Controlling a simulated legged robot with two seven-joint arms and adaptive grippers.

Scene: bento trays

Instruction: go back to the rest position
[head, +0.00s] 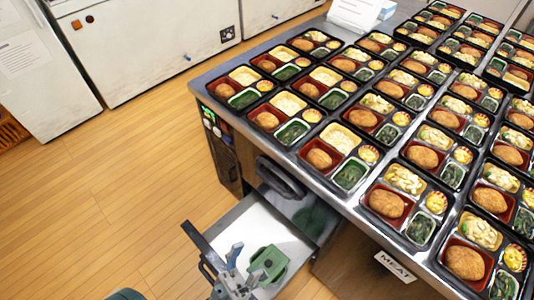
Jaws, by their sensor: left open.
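My left gripper (233,262) is at the bottom of the head view, a grey jointed gripper with open jaws. It appears over or beside the lower left part of a pulled-out drawer (243,226). I see nothing clearly held in it. I cannot tell whether it touches the drawer's dark front edge (203,245). A green part lies just to its right, over the drawer's white inside. My right gripper is not in view.
A metal counter (230,77) holds rows of black bento trays (335,158) filled with food. A "MEAT" label (395,267) is on its side. White cabinets (150,45) stand at the back left. The wooden floor (100,200) at left is clear.

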